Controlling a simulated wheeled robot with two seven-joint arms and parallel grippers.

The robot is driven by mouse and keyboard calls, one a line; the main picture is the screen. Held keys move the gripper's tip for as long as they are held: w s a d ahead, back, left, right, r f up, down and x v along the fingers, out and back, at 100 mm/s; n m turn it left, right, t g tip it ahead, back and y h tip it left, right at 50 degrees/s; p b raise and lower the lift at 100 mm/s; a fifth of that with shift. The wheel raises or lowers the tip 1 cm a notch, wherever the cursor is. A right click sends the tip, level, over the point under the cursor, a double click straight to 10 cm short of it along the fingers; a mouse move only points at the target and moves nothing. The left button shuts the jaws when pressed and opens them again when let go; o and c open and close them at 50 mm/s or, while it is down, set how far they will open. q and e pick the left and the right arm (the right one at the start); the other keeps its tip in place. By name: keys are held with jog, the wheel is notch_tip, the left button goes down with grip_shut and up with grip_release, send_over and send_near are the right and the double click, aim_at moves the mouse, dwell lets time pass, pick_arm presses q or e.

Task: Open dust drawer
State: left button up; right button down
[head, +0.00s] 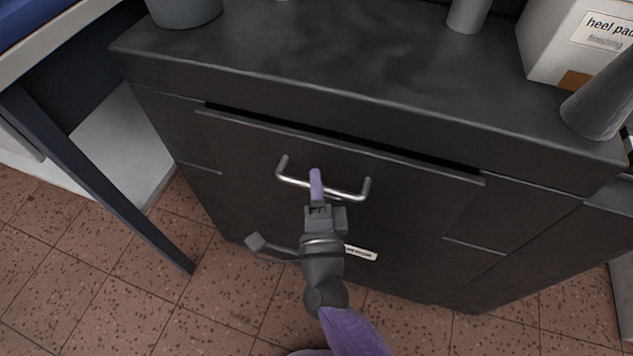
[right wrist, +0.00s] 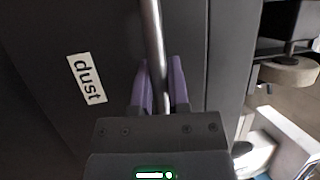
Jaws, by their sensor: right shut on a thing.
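The dark grey dust drawer (head: 425,195) is in the front of a cabinet in the head view. A narrow dark gap runs along its top edge, and its front stands slightly proud of the cabinet. It has a silver bar handle (head: 346,194), which also shows in the right wrist view (right wrist: 153,35). My right gripper (head: 316,176) is shut on this handle, with its purple fingers on either side of the bar in the right wrist view (right wrist: 160,63). A white "dust" label (right wrist: 86,78) is on the front. My left gripper is not in view.
The cabinet top (head: 350,65) carries a white "heel pad" box (head: 560,40), a grey cone-like object (head: 603,98) and a dark round container (head: 183,8). A table leg (head: 100,180) stands at the left. Tiled floor (head: 220,300) is clear before the cabinet.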

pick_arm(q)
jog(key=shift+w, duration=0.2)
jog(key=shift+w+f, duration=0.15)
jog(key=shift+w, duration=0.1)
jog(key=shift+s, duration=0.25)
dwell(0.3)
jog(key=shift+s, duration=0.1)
